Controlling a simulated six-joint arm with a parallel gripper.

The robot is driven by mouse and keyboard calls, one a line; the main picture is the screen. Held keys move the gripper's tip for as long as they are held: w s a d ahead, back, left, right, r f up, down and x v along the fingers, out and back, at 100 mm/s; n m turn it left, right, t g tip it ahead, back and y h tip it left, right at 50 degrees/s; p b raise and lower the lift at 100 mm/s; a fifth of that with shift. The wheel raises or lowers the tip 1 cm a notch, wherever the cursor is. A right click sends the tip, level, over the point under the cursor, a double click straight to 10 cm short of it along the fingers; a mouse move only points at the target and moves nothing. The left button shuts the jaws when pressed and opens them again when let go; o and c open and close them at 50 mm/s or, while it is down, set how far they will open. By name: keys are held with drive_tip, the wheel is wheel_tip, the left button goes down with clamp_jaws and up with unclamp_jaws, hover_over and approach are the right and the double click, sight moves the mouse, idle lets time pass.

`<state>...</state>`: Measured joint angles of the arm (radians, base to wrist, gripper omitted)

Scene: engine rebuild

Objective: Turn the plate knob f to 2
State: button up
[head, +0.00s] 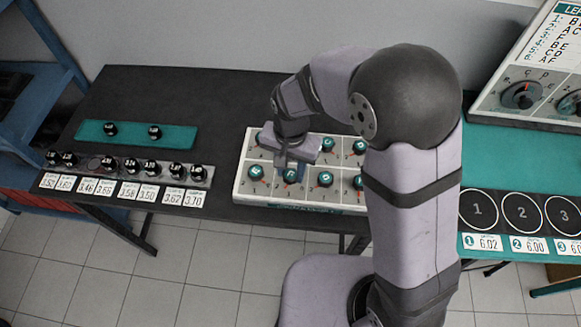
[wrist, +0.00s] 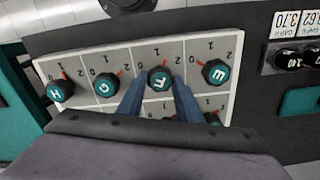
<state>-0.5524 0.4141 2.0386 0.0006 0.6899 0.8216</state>
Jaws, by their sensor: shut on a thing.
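The knob plate (head: 318,207) is a light panel with two rows of dark knobs with teal lettered caps, on the dark table. Knob F (wrist: 159,79) shows in the wrist view between knob G (wrist: 106,86) and knob E (wrist: 215,73). My gripper (wrist: 160,90) has its two blue fingers on either side of knob F and is shut on it. Knob F's red mark points up, near the 1 or between 1 and 2; I cannot tell exactly. In the head view my gripper (head: 291,172) is over the plate's front row and hides most of the knob.
Knob H (wrist: 60,91) is at the wrist view's left. A teal strip (head: 132,140) with two black knobs and a rack (head: 82,167) of black parts with number cards lie on the left. A teal mat (head: 510,160) and numbered circles (head: 522,213) are at right.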

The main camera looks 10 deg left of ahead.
sight(291, 174)
drive_tip(key=m, duration=0.6)
drive_tip(key=shift+m+p, duration=0.3)
drive_tip(key=shift+p, duration=0.1)
idle(0.3)
drive_tip(key=o, duration=1)
drive_tip(key=shift+o, duration=0.2)
drive_tip(key=shift+r+b, duration=0.9)
drive_tip(key=shift+r, duration=2.8)
